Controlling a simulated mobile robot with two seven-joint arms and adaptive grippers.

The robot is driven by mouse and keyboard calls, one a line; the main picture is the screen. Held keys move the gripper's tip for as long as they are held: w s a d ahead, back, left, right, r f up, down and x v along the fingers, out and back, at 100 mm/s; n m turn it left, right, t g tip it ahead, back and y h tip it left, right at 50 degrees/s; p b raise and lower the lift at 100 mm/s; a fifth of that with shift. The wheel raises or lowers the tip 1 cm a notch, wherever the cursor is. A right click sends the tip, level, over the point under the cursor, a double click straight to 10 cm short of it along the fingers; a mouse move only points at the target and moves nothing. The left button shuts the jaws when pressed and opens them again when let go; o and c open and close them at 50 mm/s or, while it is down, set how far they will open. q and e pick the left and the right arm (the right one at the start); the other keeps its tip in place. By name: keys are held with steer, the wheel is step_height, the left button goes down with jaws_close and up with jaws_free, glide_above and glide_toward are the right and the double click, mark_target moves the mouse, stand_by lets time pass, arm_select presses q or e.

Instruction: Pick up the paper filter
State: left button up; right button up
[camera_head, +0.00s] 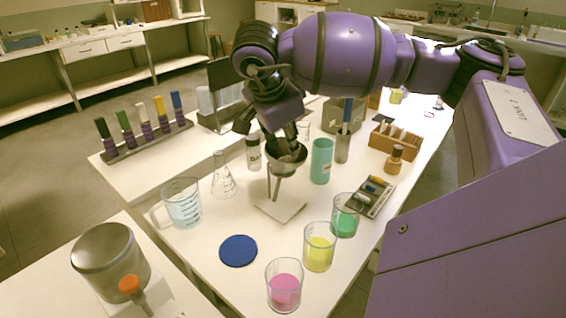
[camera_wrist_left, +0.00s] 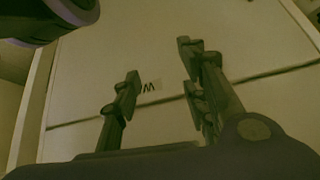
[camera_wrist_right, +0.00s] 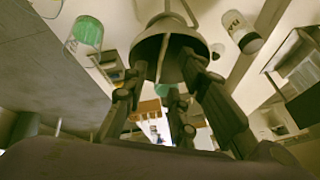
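My right gripper (camera_head: 268,132) points down at the metal funnel (camera_head: 287,160) on its stand. In the right wrist view the fingers (camera_wrist_right: 161,72) are spread, with the funnel's dark mouth (camera_wrist_right: 170,44) just beyond their tips. A thin pale strip shows inside that mouth; I cannot tell whether it is the paper filter. No paper filter can be clearly made out in the head view. My left gripper shows only in the left wrist view (camera_wrist_left: 160,62), with its fingers apart and nothing between them.
A flask (camera_head: 222,178), a white bottle (camera_head: 254,153) and a teal cylinder (camera_head: 321,161) stand close around the funnel. A measuring jug (camera_head: 183,204), a blue disc (camera_head: 238,251) and beakers of pink (camera_head: 284,289), yellow (camera_head: 319,250) and green (camera_head: 345,218) liquid stand nearer the front.

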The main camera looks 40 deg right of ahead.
mark_target(290, 161)
steer(key=x, duration=0.3)
steer(key=shift+f, duration=0.1)
steer(key=shift+c, duration=0.4)
steer(key=c, duration=0.5)
arm_select(q)
steer(key=shift+w+d+r, duration=0.1)
steer(key=shift+w+r, duration=0.35)
steer(key=shift+w, duration=0.4)
arm_select(e)
jaws_close()
arm_select(q)
steer(key=shift+s, duration=0.1)
